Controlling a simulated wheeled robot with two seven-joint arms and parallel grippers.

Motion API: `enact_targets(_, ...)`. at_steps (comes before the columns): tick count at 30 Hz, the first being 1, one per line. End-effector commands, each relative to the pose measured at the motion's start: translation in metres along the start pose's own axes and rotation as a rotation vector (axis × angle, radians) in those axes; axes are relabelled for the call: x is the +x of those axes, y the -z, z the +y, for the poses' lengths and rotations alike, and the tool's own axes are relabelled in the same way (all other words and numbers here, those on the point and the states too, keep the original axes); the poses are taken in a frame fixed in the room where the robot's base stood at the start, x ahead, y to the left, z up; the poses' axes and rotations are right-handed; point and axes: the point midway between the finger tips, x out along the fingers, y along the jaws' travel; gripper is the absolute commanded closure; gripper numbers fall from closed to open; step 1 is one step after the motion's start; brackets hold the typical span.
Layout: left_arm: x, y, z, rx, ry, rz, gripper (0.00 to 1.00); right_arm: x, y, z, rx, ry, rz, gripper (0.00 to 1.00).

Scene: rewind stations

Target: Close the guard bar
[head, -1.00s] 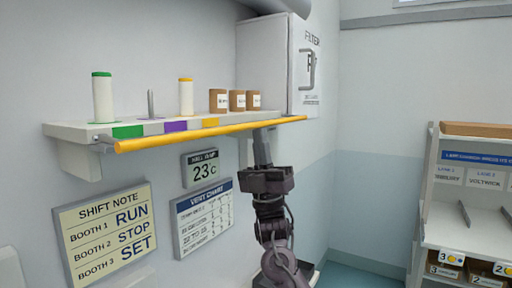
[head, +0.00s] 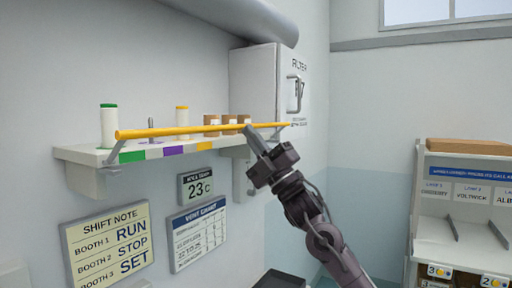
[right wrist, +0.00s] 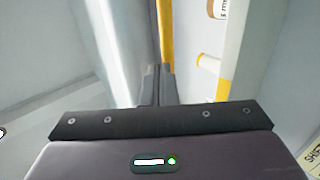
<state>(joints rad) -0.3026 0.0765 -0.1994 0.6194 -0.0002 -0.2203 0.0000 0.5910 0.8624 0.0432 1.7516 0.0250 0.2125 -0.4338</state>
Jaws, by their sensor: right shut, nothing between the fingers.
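The yellow guard bar (head: 195,131) runs along the front of the white wall shelf (head: 85,153), raised above the shelf's front edge on grey end arms. In the right wrist view the bar (right wrist: 165,35) shows just beyond the fingertips. My right gripper (head: 250,132) is shut and empty, with its tips at the bar right of its middle; I cannot tell whether they touch. The right wrist view shows its fingers (right wrist: 158,80) together. My left gripper is out of view.
Behind the bar stand a green-topped roll (head: 109,127), a yellow-topped roll (head: 182,120), a bare peg (head: 151,130) and brown boxes (head: 212,124). A white filter cabinet (head: 262,85) is on the wall at right. A shelving unit (head: 430,200) stands far right.

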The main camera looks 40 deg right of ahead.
Motion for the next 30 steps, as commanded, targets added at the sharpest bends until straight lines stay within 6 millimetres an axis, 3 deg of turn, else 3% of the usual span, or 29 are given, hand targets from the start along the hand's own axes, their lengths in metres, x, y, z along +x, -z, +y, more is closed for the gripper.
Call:
enact_targets(13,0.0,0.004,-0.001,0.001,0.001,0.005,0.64,0.034,-0.001,0.009,0.0,-0.003,-0.001,1.0)
enact_targets(30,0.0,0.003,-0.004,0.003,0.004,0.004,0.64,0.035,-0.001,0.007,0.0,0.0,-0.001,1.0)
